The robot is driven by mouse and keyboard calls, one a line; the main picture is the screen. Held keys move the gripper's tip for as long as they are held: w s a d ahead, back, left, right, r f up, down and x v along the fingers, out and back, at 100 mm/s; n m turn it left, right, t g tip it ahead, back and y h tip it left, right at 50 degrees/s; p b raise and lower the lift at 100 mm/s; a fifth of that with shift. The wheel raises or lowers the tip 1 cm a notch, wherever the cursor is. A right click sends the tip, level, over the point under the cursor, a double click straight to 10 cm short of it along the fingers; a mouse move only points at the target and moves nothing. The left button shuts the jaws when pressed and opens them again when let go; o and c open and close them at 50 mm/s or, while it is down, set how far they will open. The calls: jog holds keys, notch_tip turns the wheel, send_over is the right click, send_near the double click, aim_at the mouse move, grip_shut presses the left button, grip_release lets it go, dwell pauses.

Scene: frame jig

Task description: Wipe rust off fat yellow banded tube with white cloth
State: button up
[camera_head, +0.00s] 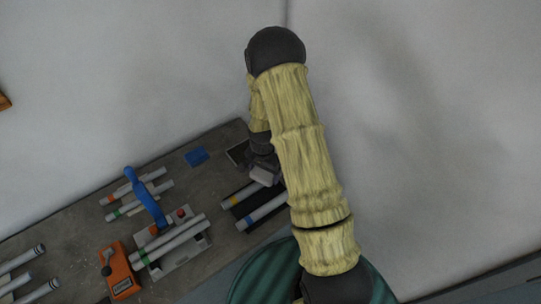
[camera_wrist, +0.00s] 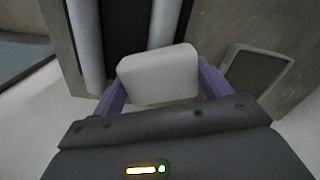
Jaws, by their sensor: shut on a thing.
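My gripper (camera_wrist: 160,85) has two purple fingers shut on a white cloth (camera_wrist: 158,73), which looks like a thick rounded pad. In the head view the cloth (camera_head: 263,176) is over the right end of the bench, above two pale tubes on a dark mat. In the wrist view one tube (camera_wrist: 86,42) runs to the left of the cloth and another tube (camera_wrist: 164,22) runs up from behind it. I cannot tell whether the cloth touches a tube. No rust is discernible.
A jig with a blue handle (camera_head: 147,197) holds banded tubes mid-bench. An orange box (camera_head: 121,271) with a lever stands beside it. A blue block (camera_head: 197,156) lies at the back. A shallow dark tray (camera_wrist: 254,76) is right of my gripper. Walls stand behind the bench.

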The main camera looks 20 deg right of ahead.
jog(key=shift+s+a, duration=0.35)
jog(key=shift+a, duration=0.1)
jog(key=shift+s+a+r, duration=0.1)
jog(key=shift+s+a, duration=0.05)
jog(key=d, duration=0.2)
jog(key=w+d, duration=0.1)
jog(key=shift+w+d, duration=0.15)
jog(key=shift+d, duration=0.2)
jog(key=shift+w+d+f, duration=0.1)
jog(key=shift+d+f, duration=0.2)
jog(key=shift+r+p, duration=2.45)
jog(key=shift+r, duration=1.75)
jog(key=shift+a, duration=0.1)
